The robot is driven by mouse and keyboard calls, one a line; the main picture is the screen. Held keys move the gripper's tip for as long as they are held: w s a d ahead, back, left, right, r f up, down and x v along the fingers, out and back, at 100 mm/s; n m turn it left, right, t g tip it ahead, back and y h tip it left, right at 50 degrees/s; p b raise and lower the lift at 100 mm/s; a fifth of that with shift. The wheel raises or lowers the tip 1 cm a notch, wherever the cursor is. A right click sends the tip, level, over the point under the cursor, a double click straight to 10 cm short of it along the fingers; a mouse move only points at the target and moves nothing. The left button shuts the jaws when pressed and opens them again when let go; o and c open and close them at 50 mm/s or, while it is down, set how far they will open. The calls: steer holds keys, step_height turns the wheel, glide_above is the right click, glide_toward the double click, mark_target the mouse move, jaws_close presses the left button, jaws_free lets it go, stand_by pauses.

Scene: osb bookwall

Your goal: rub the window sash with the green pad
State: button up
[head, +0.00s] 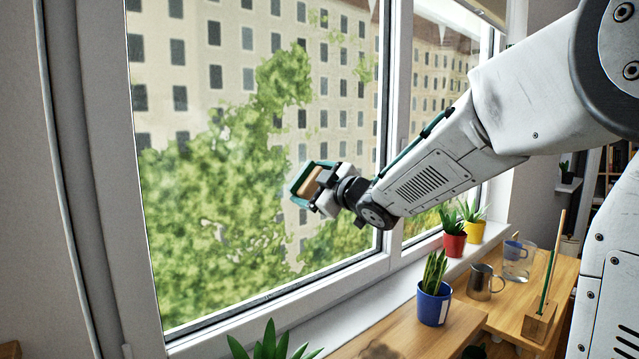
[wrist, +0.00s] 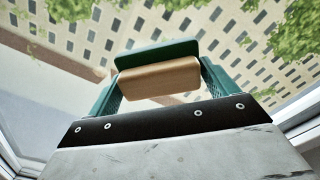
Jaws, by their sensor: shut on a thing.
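My gripper (head: 318,190) is shut on the wooden block of the green pad (head: 299,178), in front of the left window pane. In the wrist view my gripper's two teal fingers (wrist: 160,84) hold the tan block, with the green pad (wrist: 156,52) on its far side, facing the glass. The window sash (head: 262,298) is a white frame around the large pane, seen on its left, bottom and right. The pad is at the glass area, away from the frame; I cannot tell whether it touches the pane.
Below the window, a white sill (head: 352,310) holds a red pot (head: 453,245) and a yellow pot (head: 474,232). A wooden table (head: 480,312) bears a blue pot (head: 434,303), a metal mug (head: 484,282), a glass (head: 518,262) and a wooden block with upright sticks (head: 539,322).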

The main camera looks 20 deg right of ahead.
mark_target(286, 177)
steer(key=shift+s+a, duration=0.2)
steer(key=shift+a, duration=0.55)
steer(key=shift+s+a, duration=0.25)
steer(key=shift+a, duration=0.5)
steer(key=shift+s+a, duration=0.2)
steer(key=shift+a, duration=0.55)
steer(key=shift+r, duration=0.8)
steer(key=w+d, duration=0.3)
steer(key=d, duration=0.7)
steer(key=shift+w+d, duration=0.15)
steer(key=shift+d, duration=0.1)
steer(key=v, duration=0.6)
steer(key=shift+v, duration=1.5)
